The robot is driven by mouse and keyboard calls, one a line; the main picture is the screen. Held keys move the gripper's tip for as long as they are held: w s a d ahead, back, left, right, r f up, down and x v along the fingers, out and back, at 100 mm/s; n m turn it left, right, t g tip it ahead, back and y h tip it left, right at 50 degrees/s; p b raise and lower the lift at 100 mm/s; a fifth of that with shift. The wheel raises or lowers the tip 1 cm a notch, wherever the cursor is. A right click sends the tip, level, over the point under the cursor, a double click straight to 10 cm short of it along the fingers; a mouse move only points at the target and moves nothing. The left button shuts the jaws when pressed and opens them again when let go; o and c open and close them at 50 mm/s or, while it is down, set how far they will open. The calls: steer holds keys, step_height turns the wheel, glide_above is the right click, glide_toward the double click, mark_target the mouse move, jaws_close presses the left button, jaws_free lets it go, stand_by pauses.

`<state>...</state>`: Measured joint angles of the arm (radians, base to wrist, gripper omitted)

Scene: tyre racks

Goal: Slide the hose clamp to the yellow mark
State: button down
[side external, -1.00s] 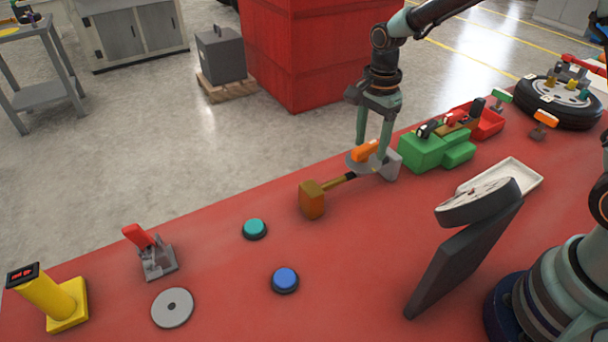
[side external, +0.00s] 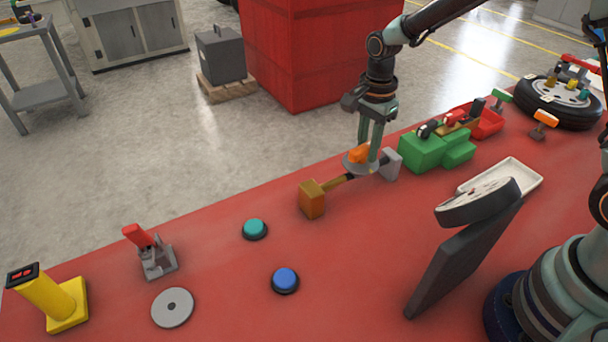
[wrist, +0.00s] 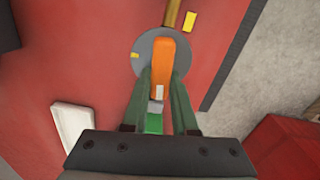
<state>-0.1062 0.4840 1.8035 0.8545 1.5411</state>
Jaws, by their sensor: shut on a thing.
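The hose clamp (side external: 357,154) is an orange grip on a grey disc, set over a brown rod (side external: 336,184). The rod runs between a brown block (side external: 312,199) and a grey block (side external: 391,164). My gripper (side external: 368,156) points down and is shut on the orange grip. In the wrist view, my gripper (wrist: 161,80) has a finger on each side of the clamp (wrist: 163,60). A yellow patch (wrist: 190,21) shows beside the rod, just beyond the disc. A smaller yellow patch lies at the disc's left edge.
A green block (side external: 423,151) and a red tray (side external: 487,122) stand right of the grey block. A white tray (side external: 520,172) and a tilted dark stand (side external: 462,262) are nearer me. Teal (side external: 254,229) and blue (side external: 285,280) buttons sit front left, with open red table around them.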

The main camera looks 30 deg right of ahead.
mark_target(349, 152)
steer(key=shift+a, duration=2.45)
steer(key=shift+r, duration=0.1)
steer(key=c, duration=0.6)
jaws_free()
steer(key=shift+r, duration=0.1)
steer(key=shift+r, duration=3.85)
